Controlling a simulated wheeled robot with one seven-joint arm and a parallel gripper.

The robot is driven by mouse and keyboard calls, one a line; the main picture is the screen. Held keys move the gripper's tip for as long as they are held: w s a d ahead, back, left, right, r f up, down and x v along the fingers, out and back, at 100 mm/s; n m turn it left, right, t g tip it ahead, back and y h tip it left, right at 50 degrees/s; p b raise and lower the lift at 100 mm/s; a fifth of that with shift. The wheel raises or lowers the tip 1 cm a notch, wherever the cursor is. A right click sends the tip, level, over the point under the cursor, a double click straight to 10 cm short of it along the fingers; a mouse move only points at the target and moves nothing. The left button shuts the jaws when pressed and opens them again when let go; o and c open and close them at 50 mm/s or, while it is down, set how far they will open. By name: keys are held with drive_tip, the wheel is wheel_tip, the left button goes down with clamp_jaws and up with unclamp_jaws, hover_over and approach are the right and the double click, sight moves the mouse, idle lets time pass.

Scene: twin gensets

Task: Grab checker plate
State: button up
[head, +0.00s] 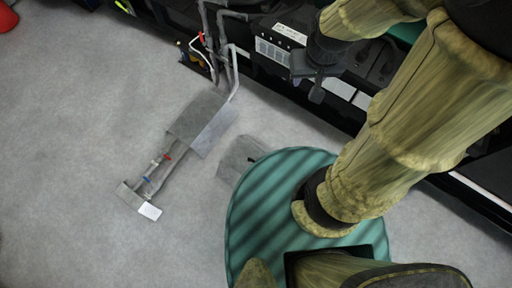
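A flat grey plate (204,121) lies over part of a shallow channel in the floor, left of centre in the head view. A second grey piece (238,158) lies on the floor closer to my base, partly hidden by it. Its surface pattern is too small to make out, so I cannot tell which is the checker plate. My gripper (309,88) is dark and hangs at the end of my arm at the upper right, in front of the machinery. It is apart from both grey pieces. Its finger gap is not clear, and I see nothing held.
Pipes (222,55) rise from the channel beside the plate toward dark machinery (350,75) along the top and right. The open channel end (155,175) holds small red and blue fittings. A red object (7,16) stands at the top left. Left floor is clear.

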drive_tip(key=shift+w, duration=0.35)
drive_tip(key=shift+s, duration=0.1)
drive_tip(key=w+a+f+n+g+b, duration=0.1)
drive_tip(key=w+a+f+n+b, duration=0.1)
drive_tip(key=f+b, duration=1.3)
drive_tip(key=w+a+f+n+g+b, duration=0.1)
drive_tip(key=a+f+n+b, duration=0.4)
drive_tip(key=f+b, duration=1)
drive_tip(key=w+a+f+n+g+h+b, duration=0.1)
drive_tip(key=w+a+f+n+b, duration=0.2)
drive_tip(key=f+b, duration=1.3)
wheel_tip(320, 180, down, 26)
drive_tip(key=w+a, duration=0.1)
drive_tip(key=a, duration=0.1)
drive_tip(key=shift+a, duration=0.35)
drive_tip(key=f+b, duration=0.2)
drive_tip(key=f, duration=0.2)
drive_tip(key=f+b, duration=0.3)
drive_tip(key=f, duration=0.1)
drive_tip(key=d+f+b, duration=0.1)
drive_tip(key=f+b, duration=0.1)
drive_tip(key=f, duration=0.2)
drive_tip(key=shift+s+d, duration=0.1)
drive_tip(key=shift+s, duration=0.25)
